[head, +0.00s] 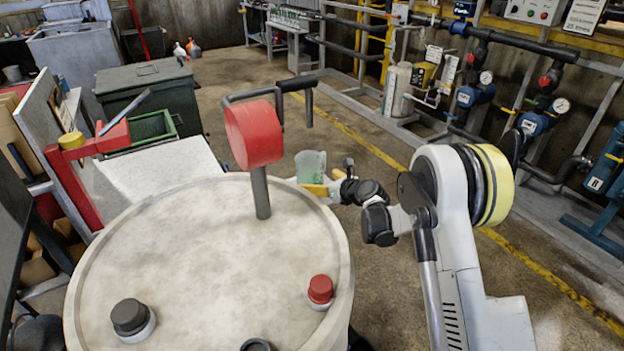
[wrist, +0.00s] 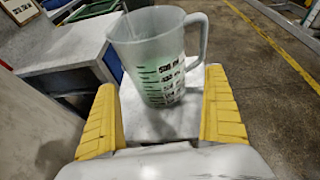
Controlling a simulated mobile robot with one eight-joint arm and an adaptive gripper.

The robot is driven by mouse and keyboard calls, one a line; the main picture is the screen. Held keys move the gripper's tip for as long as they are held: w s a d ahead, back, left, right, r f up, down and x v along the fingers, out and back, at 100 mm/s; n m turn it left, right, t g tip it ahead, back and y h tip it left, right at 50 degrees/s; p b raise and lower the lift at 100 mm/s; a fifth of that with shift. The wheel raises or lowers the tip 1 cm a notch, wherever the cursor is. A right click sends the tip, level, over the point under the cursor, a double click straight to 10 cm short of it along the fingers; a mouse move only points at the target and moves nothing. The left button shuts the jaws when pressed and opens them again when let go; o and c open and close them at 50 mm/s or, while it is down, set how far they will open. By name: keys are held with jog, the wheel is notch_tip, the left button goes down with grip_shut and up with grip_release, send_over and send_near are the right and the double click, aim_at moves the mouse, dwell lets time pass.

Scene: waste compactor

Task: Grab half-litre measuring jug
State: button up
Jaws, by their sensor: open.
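The half-litre measuring jug (wrist: 152,52) is translucent, pale green and marked with dark graduations. In the wrist view it stands upright, its handle at the upper right. My gripper (wrist: 162,84) is open, with one yellow finger on each side of the jug's lower part. Gaps show between the fingers and the jug. In the head view the jug (head: 311,161) shows just beyond the large round lid, with the yellow fingers of my gripper (head: 316,186) at its lower part. The jug's base is partly hidden in the head view.
A large round pale lid (head: 190,265) with knobs and a red-headed post (head: 254,135) stands in front, left of my arm. A white surface (head: 160,172) and a dark green bin (head: 150,95) lie beyond. Pipes and gauges line the right. Open floor (head: 345,120) lies behind the jug.

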jog(key=x, duration=0.1)
jog(key=b+x, duration=0.1)
jog(key=x, duration=0.1)
jog(key=b+x, duration=0.1)
jog(key=shift+w+a+r, duration=0.2)
jog(key=shift+w+a, duration=0.05)
jog(key=shift+a, duration=0.15)
jog(key=shift+c, duration=0.3)
jog(key=c, duration=1.4)
jog(key=shift+r, duration=0.1)
